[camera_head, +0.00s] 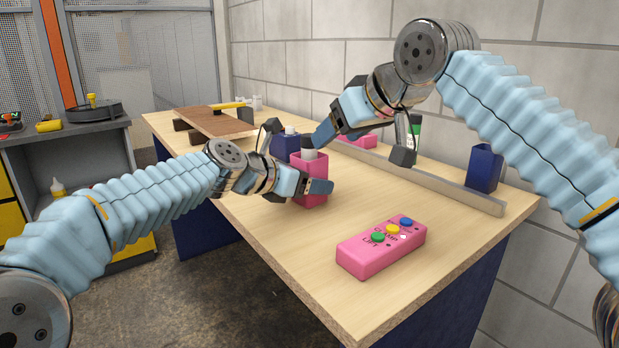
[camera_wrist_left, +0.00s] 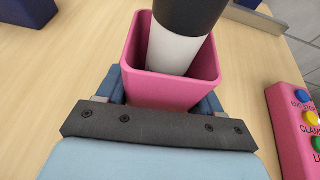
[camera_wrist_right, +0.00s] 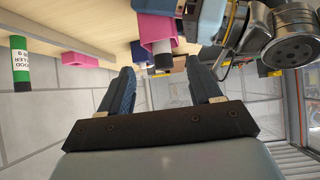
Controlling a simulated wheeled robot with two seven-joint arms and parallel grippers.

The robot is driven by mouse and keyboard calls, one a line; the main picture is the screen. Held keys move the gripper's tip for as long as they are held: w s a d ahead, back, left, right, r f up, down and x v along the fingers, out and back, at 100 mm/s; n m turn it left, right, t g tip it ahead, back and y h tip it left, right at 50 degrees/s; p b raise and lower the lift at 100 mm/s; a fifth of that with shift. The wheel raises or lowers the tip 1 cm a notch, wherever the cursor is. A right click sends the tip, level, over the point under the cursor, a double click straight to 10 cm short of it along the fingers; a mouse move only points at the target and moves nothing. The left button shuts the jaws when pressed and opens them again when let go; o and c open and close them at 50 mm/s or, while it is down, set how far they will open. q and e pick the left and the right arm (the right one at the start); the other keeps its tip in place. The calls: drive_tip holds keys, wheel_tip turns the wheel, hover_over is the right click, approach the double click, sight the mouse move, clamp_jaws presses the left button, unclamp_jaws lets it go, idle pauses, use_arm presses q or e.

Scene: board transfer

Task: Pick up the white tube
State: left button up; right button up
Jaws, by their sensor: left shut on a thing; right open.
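The white tube (camera_wrist_left: 177,48) has a dark cap and stands slightly tilted inside an open pink box (camera_wrist_left: 160,90) in the left wrist view. My right gripper (camera_head: 364,146) is open and empty, above and to the right of the tube. The tube also shows in the right wrist view (camera_wrist_right: 162,52).
A pink button box (camera_head: 382,247) lies at the front right. A navy box (camera_head: 484,168) stands behind a low rail (camera_head: 430,184). Another navy box (camera_head: 284,146) is behind the pink one. A green tube (camera_wrist_right: 20,68) stands at the back.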

sight(310, 143)
drive_tip(key=s+a+m+t+h, duration=0.4)
drive_tip(key=m+t, duration=0.1)
drive_tip(key=x, duration=1.1)
drive_tip(key=shift+w+d, duration=0.1)
drive_tip(key=shift+r, duration=0.1)
clamp_jaws()
